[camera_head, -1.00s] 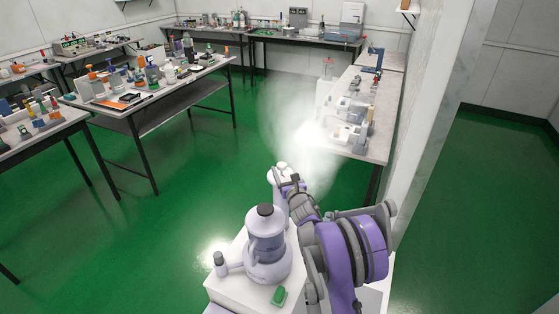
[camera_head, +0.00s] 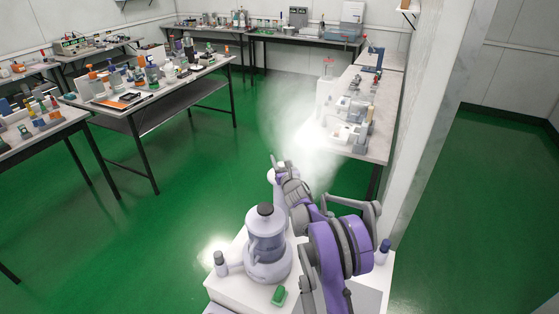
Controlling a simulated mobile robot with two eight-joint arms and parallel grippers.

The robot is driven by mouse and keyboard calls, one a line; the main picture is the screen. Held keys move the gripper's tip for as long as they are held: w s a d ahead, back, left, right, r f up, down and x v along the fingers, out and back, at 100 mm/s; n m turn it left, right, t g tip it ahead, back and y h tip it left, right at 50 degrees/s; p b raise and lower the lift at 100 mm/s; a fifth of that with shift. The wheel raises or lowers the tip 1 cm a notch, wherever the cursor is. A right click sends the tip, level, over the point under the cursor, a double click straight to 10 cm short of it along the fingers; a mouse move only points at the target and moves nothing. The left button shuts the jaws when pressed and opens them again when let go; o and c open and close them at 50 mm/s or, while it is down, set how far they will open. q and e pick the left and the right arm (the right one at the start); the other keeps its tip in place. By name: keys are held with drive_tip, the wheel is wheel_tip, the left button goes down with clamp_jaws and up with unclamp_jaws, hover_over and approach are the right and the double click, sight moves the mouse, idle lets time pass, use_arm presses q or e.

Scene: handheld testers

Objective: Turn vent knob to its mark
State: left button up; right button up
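No part can be clearly read as the vent knob or its mark. A pale, rounded vessel (camera_head: 268,250) with a side handle stands upright on a white stand and has a dark round knob (camera_head: 265,209) on top. Any mark there is too small to make out. My purple and grey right arm reaches in from the lower right, past the vessel's right side. Its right gripper (camera_head: 276,168) is beyond the vessel, apart from the dark knob, and its finger opening is unclear. My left gripper is not in view.
A small grey-capped bottle (camera_head: 220,263), a green block (camera_head: 279,296) and a blue-capped bottle (camera_head: 383,250) are near the vessel. White haze (camera_head: 305,125) hangs by the right bench (camera_head: 372,143). Cluttered tables line the left and back; green floor lies open between.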

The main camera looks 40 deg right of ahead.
clamp_jaws()
drive_tip(key=shift+a+n+t+y, duration=0.15)
drive_tip(key=shift+n+t+y, duration=0.25)
drive_tip(key=shift+n+y, duration=0.5)
drive_tip(key=shift+a+y, duration=0.1)
drive_tip(key=shift+y, duration=0.7)
drive_tip(key=n+y, duration=0.4)
drive_tip(key=y, duration=0.1)
drive_tip(key=shift+a+f+y+b, duration=0.1)
drive_tip(key=shift+a+y+b, duration=0.2)
drive_tip(key=shift+a, duration=0.1)
drive_tip(key=n+y, duration=0.1)
drive_tip(key=y, duration=0.1)
drive_tip(key=n+y, duration=0.1)
drive_tip(key=y, duration=0.1)
drive_tip(key=shift+a+n+g, duration=0.3)
drive_tip(key=shift+a+n, duration=0.1)
drive_tip(key=shift+s+a+n+g+y, duration=0.15)
drive_tip(key=shift+a+n+g+y, duration=0.1)
drive_tip(key=shift+n+g+y, duration=0.8)
drive_tip(key=shift+s+a+n+g+y, duration=0.1)
drive_tip(key=shift+a+n+g+y, duration=0.2)
drive_tip(key=shift+n+y, duration=0.85)
drive_tip(key=shift+g+y, duration=0.25)
drive_tip(key=shift+y, duration=0.35)
